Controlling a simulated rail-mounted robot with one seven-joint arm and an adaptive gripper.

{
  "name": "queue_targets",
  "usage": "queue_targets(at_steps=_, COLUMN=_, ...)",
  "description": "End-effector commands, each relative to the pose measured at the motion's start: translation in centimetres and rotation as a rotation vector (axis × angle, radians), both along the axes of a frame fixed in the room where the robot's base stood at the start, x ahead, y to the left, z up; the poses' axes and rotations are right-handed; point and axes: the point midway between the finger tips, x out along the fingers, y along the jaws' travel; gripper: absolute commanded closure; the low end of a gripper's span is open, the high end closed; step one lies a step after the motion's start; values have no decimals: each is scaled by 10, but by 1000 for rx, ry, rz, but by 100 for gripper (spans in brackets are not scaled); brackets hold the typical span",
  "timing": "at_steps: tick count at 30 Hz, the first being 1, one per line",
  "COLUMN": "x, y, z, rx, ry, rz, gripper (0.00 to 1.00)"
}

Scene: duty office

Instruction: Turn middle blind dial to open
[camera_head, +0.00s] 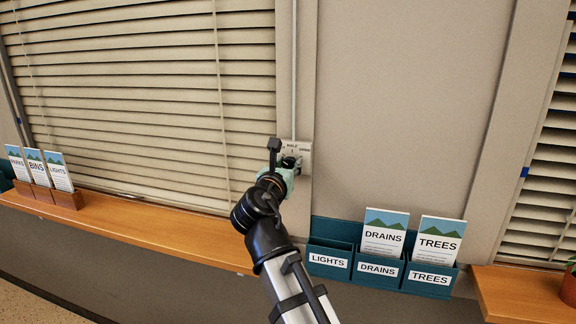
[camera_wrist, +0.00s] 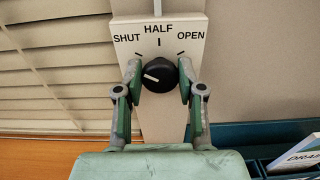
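The middle blind dial is a round black knob (camera_wrist: 160,75) on a pale plate (camera_wrist: 172,22) marked SHUT, HALF and OPEN. Its white pointer line points left and slightly up, on the SHUT side. My gripper (camera_wrist: 160,76) has one green finger on each side of the knob, and both fingertips appear to touch it. In the head view the plate (camera_head: 305,149) is on the post right of the large blind, and my gripper (camera_head: 290,168) reaches up to it, hiding most of the knob.
The large blind (camera_head: 130,90) has its slats tilted nearly closed. A wooden sill (camera_head: 150,228) runs below it, with a leaflet rack (camera_head: 66,199) at left. Teal leaflet holders (camera_head: 430,282) hang right of my arm. Another blind (camera_head: 550,180) and a potted plant (camera_head: 569,288) are at far right.

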Motion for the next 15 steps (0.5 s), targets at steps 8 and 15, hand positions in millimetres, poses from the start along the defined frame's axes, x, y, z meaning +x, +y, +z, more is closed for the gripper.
queue_targets(at_steps=8, x=0, y=0, z=0, rx=5, ry=-2, rz=0, gripper=96)
queue_targets(at_steps=15, x=0, y=0, z=0, rx=69, ry=-18, rz=0, gripper=96)
